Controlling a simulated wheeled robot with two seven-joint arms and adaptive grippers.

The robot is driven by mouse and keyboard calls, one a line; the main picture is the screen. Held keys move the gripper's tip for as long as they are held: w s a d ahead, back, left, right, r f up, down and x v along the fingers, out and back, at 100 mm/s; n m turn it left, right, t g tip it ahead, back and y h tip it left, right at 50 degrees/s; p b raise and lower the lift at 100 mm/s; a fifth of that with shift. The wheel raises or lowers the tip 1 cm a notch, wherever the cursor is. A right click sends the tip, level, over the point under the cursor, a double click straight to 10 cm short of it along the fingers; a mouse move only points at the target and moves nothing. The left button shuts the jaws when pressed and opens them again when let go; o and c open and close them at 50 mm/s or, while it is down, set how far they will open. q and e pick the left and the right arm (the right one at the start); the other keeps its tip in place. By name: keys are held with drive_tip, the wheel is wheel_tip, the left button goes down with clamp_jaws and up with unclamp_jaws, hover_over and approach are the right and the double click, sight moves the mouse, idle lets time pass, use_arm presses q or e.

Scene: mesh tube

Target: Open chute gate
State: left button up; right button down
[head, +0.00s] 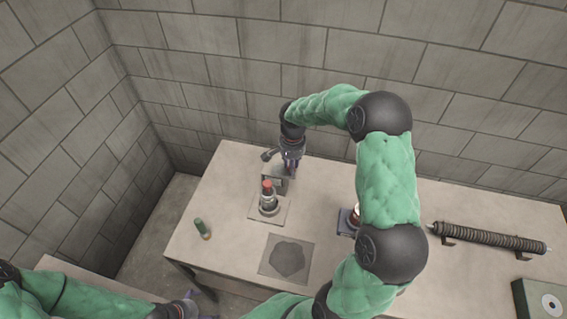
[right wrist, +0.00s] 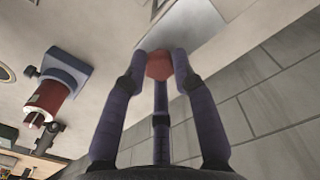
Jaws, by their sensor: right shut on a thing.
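My right gripper (head: 289,168) reaches down at the back of the table, just behind a small grey metal housing (head: 275,183). In the right wrist view its fingers (right wrist: 159,62) are closed around a small red knob (right wrist: 159,68), with a flat grey metal face (right wrist: 188,42) close beyond it. I take the knob to be the gate's handle; its link to the housing is hidden.
A green cylinder (head: 201,227) lies on the table's left part. A mat with a dark patch (head: 288,258) lies at the front. A blue-grey stand (head: 346,220) is partly behind my right arm. A ribbed rod (head: 490,238) and a green box (head: 540,302) are at right.

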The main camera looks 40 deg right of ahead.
drive_tip(key=shift+s+d, duration=0.3)
drive_tip(key=shift+s, duration=0.05)
drive_tip(key=c, duration=1)
unclamp_jaws()
drive_tip(key=shift+w, duration=0.1)
wheel_tip(320, 180, up, 12)
